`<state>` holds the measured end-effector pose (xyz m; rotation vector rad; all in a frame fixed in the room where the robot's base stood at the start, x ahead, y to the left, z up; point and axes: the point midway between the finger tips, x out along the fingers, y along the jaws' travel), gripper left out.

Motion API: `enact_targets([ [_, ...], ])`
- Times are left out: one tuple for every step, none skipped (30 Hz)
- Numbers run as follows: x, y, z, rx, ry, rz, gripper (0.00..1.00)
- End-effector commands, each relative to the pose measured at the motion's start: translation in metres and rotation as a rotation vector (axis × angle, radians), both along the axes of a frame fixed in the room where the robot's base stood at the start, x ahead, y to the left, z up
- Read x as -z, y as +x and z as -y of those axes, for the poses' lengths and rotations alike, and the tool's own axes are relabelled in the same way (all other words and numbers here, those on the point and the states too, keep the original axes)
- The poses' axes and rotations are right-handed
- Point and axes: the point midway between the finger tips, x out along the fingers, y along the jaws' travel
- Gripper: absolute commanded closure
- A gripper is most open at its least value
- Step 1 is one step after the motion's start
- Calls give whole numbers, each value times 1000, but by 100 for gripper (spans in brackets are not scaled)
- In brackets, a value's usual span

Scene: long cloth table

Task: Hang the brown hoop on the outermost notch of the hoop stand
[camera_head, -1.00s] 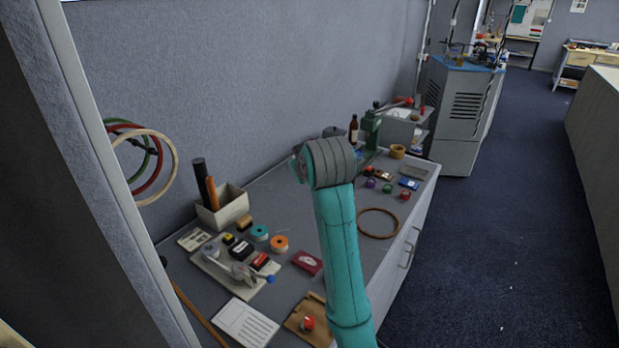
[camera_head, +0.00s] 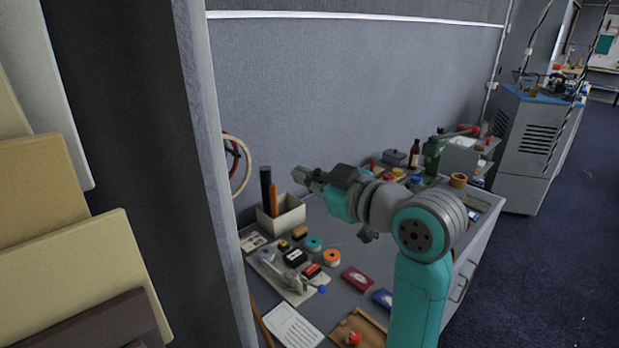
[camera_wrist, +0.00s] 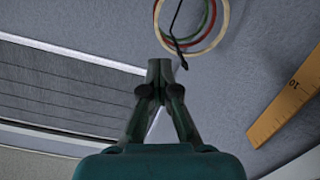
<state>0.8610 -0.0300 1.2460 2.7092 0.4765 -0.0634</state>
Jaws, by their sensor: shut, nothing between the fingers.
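My gripper (camera_head: 308,178) is raised above the table, pointing left toward the wall. In the wrist view its fingers (camera_wrist: 160,68) are together, with nothing between them. Ahead of them in the wrist view hang cream, red and green hoops (camera_wrist: 222,32) with a thin dark bent rod (camera_wrist: 174,40), probably part of the hoop stand. Its notches cannot be made out. In the head view the hanging hoops (camera_head: 247,170) are partly cut off by a grey post. I cannot see the brown hoop now; my arm covers the table area where it lay.
The grey post (camera_head: 208,150) and stacked boards (camera_head: 75,250) fill the left. On the table (camera_head: 340,248) stand a pen box (camera_head: 290,218), tape rolls, a wooden tray (camera_head: 372,328) and bottles. A wooden ruler (camera_wrist: 285,108) shows on the wall in the wrist view.

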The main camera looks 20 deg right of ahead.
Motion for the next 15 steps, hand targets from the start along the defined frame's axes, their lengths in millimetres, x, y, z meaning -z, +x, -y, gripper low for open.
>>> enact_targets([
  [0,2,-1,-1,0,0,100],
  [0,4,-2,-1,0,0,100],
  [1,6,-2,0,1,-2,100],
  [1,7,-3,0,1,-2,100],
  [1,9,-3,-1,0,-3,100],
  [2,11,-4,-1,0,-3,100],
  [2,12,-4,0,0,-2,100],
  [2,14,-5,0,1,-2,100],
  [2,16,-5,0,1,-2,100],
  [2,17,-6,0,1,-2,100],
  [2,19,-6,0,1,-1,100],
  [2,21,-7,0,1,-2,100],
  [3,22,-7,0,0,-2,100],
  [3,24,-8,0,0,-2,100],
  [3,26,-8,0,0,-2,100],
])
